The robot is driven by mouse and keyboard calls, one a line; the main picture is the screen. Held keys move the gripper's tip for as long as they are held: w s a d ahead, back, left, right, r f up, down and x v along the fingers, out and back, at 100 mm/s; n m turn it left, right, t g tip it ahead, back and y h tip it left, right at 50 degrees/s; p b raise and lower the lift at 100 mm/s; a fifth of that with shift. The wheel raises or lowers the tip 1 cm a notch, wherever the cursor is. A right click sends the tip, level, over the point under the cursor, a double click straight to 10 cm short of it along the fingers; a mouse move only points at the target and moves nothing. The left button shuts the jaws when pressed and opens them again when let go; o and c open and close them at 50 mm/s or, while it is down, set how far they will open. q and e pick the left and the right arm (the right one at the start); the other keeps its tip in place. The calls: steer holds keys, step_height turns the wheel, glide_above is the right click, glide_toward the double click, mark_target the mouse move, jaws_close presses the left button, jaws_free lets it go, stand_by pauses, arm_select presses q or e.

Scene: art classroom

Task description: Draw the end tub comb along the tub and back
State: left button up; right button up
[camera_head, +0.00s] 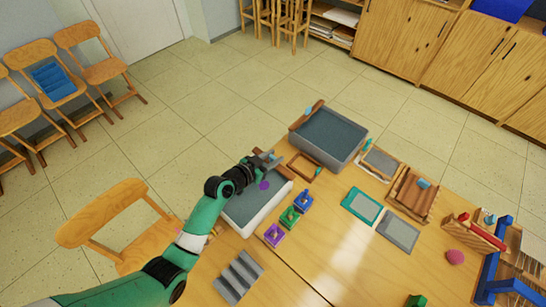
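My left gripper (274,158) is over the far end of a pale-walled tub (249,231) with a dark grey surface. A wooden bar (286,172) shows at that end, close to the fingers. I cannot tell whether they touch it, or whether they are open or shut. A purple spot (264,185) shows on the tub's surface. A second, larger grey tub (333,132) stands farther back. A comb-like wooden bar (305,117) with a blue knob (308,110) lies along its left end. My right gripper is not in view.
Small blue (303,200), green (289,216) and purple (274,235) holders stand right of the near tub. A grey ridged rack (238,277) is in front. Trays, a wooden rack (411,194) and a blue frame (490,277) lie right. A chair (122,223) stands left.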

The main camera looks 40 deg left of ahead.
arm_select(q)
jaws_close()
stand_by(1.0)
